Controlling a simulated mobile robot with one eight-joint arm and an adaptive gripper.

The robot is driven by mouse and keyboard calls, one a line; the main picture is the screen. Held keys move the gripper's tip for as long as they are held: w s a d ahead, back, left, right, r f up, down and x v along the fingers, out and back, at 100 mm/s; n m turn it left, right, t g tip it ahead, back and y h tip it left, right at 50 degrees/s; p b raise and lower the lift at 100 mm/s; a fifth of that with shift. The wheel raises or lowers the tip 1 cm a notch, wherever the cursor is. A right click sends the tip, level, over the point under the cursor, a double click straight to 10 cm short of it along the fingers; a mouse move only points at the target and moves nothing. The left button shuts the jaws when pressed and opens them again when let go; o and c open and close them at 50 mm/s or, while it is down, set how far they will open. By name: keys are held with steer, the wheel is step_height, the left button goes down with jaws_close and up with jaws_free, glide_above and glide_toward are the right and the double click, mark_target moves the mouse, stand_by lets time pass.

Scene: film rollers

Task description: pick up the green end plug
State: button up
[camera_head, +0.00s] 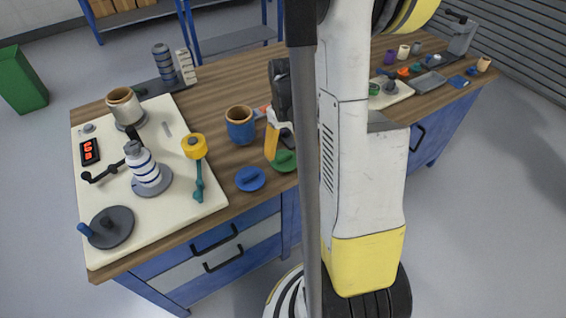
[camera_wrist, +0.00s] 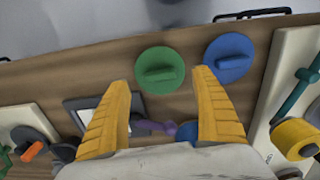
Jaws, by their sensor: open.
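The green end plug (camera_wrist: 160,70), a round disc with a raised grip bar, lies on the wooden table in the wrist view. In the head view it shows as a green disc (camera_head: 285,161), partly hidden behind my arm. My gripper (camera_wrist: 165,80) is open, its two yellow fingers pointing at the table, with the green plug between and just beyond the fingertips. Nothing is held. In the head view a yellow finger (camera_head: 271,141) stands just beside the green plug. The height gap between fingers and plug is hard to tell.
A blue end plug (camera_wrist: 230,57) lies close right of the green one, by the right fingertip. A blue roll (camera_head: 240,126) stands behind. A cream board (camera_head: 110,210) with rollers and a yellow-topped post (camera_head: 196,148) is at left. The table's front edge is near the plugs.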

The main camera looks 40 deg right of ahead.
mark_target(284, 156)
steer(key=f+b, duration=0.1)
steer(key=f, duration=0.2)
steer(key=f+b, duration=0.1)
steer(key=f, duration=0.1)
steer(key=shift+w+d+b, duration=0.15)
steer(key=shift+w+b, duration=0.15)
steer(key=shift+b, duration=0.05)
steer(key=shift+r, duration=0.1)
steer(key=c, duration=1.2)
steer(key=shift+r, duration=0.1)
